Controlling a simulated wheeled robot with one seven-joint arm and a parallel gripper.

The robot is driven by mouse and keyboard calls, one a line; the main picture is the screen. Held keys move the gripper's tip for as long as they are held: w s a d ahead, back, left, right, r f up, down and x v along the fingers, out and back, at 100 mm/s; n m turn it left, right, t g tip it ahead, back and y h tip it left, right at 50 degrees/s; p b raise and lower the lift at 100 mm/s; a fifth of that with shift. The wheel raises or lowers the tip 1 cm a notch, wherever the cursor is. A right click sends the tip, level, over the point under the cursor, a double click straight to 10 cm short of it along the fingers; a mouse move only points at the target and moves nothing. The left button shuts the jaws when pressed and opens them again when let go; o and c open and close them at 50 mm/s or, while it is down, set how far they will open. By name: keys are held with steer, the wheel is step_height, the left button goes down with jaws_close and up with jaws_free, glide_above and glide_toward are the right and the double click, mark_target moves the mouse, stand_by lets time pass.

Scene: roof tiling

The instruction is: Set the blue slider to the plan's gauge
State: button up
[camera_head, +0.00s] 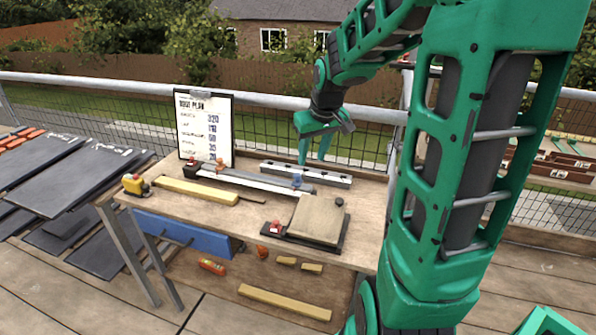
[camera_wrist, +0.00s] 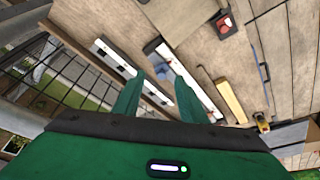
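The blue slider (camera_head: 297,180) sits near the right end of a long pale rule (camera_head: 250,180) on the bench. In the wrist view the blue slider (camera_wrist: 163,72) shows on the rule (camera_wrist: 195,90), ahead of and between my fingertips. The plan (camera_head: 204,130) is a sheet on an upright clipboard at the bench's back; its top number looks like 320, and its labels are too small to read surely. My gripper (camera_head: 315,158) is open and empty, above the bench's back edge, behind and above the blue slider. It also shows in the wrist view (camera_wrist: 155,78).
A grey bar with dark holes (camera_head: 306,174) lies behind the rule. A yellow tape measure (camera_head: 134,184), a wooden strip (camera_head: 196,190) and a board on a dark base (camera_head: 316,219) share the bench. A railing (camera_head: 270,99) runs behind.

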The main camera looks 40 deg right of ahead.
mark_target(297, 174)
steer(key=shift+t, duration=0.3)
steer(key=w+f, duration=0.2)
steer(key=f, duration=0.1)
steer(key=w+f, duration=0.5)
steer(key=f, duration=0.2)
steer(key=shift+w+d, duration=0.3)
steer(key=shift+w, duration=0.05)
jaws_close()
